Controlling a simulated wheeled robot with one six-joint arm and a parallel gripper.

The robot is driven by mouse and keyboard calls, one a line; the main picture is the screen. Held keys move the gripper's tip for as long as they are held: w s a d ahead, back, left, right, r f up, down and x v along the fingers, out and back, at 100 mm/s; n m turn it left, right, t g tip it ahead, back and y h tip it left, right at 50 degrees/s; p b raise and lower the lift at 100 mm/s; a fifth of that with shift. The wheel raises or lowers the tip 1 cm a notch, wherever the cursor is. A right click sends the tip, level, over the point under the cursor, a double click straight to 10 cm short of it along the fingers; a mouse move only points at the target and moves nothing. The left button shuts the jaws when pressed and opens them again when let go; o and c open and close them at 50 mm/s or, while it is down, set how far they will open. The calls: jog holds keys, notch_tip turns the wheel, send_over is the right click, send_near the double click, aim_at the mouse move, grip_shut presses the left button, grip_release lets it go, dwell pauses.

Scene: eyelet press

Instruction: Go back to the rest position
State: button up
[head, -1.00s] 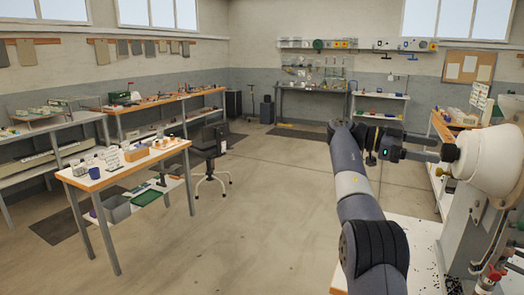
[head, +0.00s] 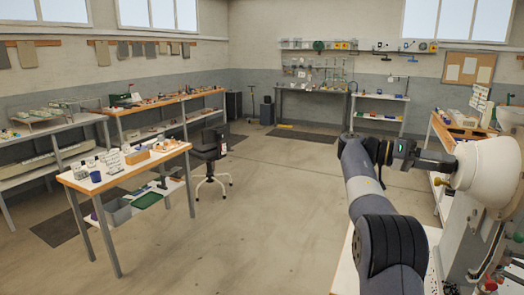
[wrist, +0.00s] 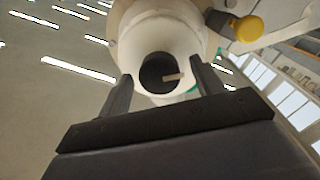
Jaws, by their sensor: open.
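My gripper (head: 436,162) is at the right of the head view, its fingers pointing right at the rounded white head of the press (head: 487,165). In the wrist view my gripper (wrist: 161,70) has its two dark fingers spread apart, with nothing held between them. Beyond them is the white press head (wrist: 190,22) with a round dark opening (wrist: 155,70). A small pale piece (wrist: 174,76) shows at that opening. I cannot tell whether the fingertips touch the press head.
A yellow knob (wrist: 246,29) sticks out beside the press head. A white-topped bench (head: 345,262) lies below my arm. A table with small items (head: 90,183) and a dark chair (head: 210,147) stand at the left. The middle floor (head: 270,215) is clear.

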jog(key=n+p, duration=0.3)
jog(key=n, duration=0.5)
jog(key=n+h+p, duration=0.1)
jog(key=n+p, duration=0.2)
jog(key=n, duration=0.6)
jog(key=shift+t, duration=0.3)
jog(key=shift+n, duration=0.3)
